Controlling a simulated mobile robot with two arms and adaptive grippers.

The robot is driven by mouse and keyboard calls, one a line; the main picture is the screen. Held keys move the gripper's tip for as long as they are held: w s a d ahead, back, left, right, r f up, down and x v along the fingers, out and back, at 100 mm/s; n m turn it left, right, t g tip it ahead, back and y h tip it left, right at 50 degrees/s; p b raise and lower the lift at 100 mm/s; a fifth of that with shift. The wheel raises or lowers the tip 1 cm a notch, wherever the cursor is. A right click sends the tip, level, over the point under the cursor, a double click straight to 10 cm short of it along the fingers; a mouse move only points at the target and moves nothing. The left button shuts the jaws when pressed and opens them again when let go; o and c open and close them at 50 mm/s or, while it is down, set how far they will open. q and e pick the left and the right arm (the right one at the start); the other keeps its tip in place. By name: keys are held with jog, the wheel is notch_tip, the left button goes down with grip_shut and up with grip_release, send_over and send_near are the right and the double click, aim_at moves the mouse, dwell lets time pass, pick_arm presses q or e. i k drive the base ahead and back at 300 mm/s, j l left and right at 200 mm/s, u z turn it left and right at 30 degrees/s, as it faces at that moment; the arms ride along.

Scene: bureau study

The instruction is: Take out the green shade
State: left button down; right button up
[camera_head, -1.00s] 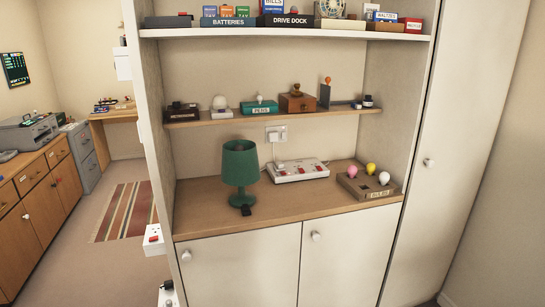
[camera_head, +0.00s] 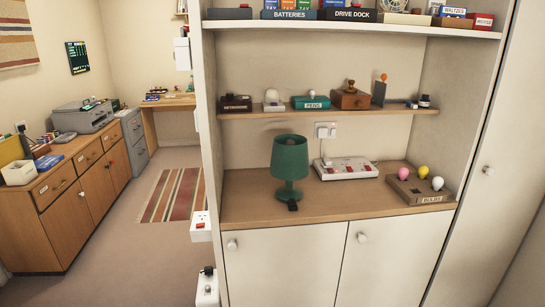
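The green shade (camera_head: 290,157) sits on a green lamp that stands upright on the wooden counter (camera_head: 255,197) of the white cabinet unit. The lamp's base (camera_head: 288,191) is dark green, with a small black piece (camera_head: 293,205) in front of it near the counter's edge. Neither of my grippers shows in the view.
A white switched power strip (camera_head: 345,170) lies right of the lamp. A bulb tray (camera_head: 415,187) with pink, yellow and white bulbs stands further right. A shelf (camera_head: 315,113) with small items hangs above. Open floor (camera_head: 150,240) lies left of the unit.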

aim_at(290, 162)
jog(key=i+l, duration=0.55)
jog(key=l, duration=0.15)
jog(key=i+l+u, duration=0.15)
jog(key=u, duration=0.25)
jog(key=i+l+u, duration=0.1)
jog(key=l+u, duration=0.4)
jog(key=u, duration=0.25)
jog(key=i, duration=0.05)
